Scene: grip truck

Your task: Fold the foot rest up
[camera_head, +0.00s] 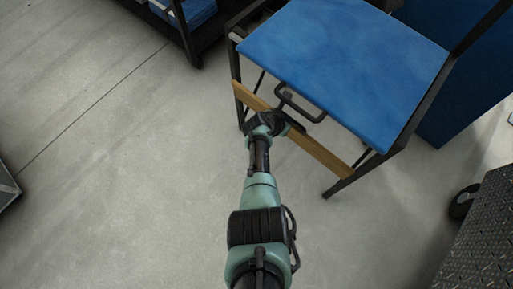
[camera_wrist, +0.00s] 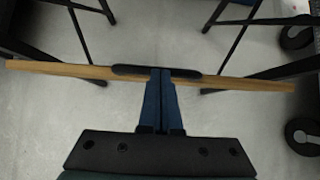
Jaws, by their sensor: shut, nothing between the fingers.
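The foot rest is a narrow wooden board (camera_head: 318,152) low across the front of a dark-framed chair with a blue seat (camera_head: 340,55). In the wrist view the board (camera_wrist: 240,82) runs almost level across the picture, with a dark strip (camera_wrist: 128,71) at its middle. My gripper (camera_head: 284,121) is at the board's middle in the head view and hides part of it. In the wrist view its two blue fingers (camera_wrist: 160,73) are together, with nothing between them, and their tips overlap the dark strip. I cannot tell whether they touch it.
A dark rack with blue contents (camera_head: 195,12) stands at the upper left. A large blue block (camera_head: 465,95) is behind the chair. A black wheel (camera_head: 462,203) and a dark textured surface (camera_head: 485,235) lie at the right.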

